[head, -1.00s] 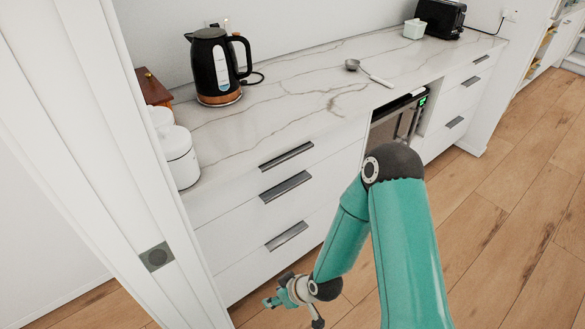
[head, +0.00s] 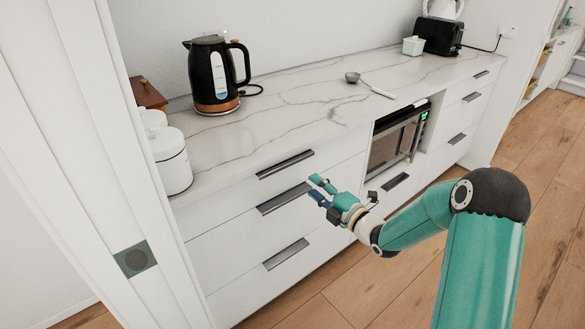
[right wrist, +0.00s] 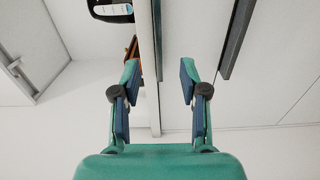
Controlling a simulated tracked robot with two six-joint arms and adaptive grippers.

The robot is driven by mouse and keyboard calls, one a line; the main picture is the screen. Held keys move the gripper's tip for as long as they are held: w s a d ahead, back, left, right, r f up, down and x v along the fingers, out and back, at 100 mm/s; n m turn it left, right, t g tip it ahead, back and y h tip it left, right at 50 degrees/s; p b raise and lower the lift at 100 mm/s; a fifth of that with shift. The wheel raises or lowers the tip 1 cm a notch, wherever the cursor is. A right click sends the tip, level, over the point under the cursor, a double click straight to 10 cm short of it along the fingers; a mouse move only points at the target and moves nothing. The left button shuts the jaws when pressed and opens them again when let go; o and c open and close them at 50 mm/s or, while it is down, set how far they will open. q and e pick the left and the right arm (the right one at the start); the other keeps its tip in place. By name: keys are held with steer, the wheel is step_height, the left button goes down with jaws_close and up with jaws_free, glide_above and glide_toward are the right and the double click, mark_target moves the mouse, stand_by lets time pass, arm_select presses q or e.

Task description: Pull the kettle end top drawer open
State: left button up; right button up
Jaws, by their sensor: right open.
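The kettle end top drawer (head: 243,181) is shut, under the counter below the black kettle (head: 208,80). Its dark bar handle (head: 285,164) is clear in the head view. My right gripper (head: 318,188) is open and empty in front of the drawers, by the right end of the second drawer's handle (head: 282,199) in the picture. In the right wrist view, my open fingers (right wrist: 158,76) point along the front, with the top handle (right wrist: 157,38) between their lines and ahead of them. The second handle (right wrist: 237,38) is to the right. No contact shows. My left gripper is out of view.
White canisters (head: 172,160) and a wooden box (head: 147,94) stand at the counter's left end. A measuring scoop (head: 368,84) lies on the counter (head: 300,92). A microwave (head: 397,138) is right of the drawers. A white door frame (head: 95,170) stands at left.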

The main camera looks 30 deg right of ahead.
mark_target(290, 168)
steer(key=w, duration=0.3)
steer(key=w+p, duration=0.1)
steer(key=w, duration=0.3)
steer(key=w+a, duration=0.1)
steer(key=w, duration=0.2)
steer(key=shift+w+p, duration=0.3)
steer(key=shift+w, duration=0.1)
steer(key=shift+f, duration=0.1)
jaws_close()
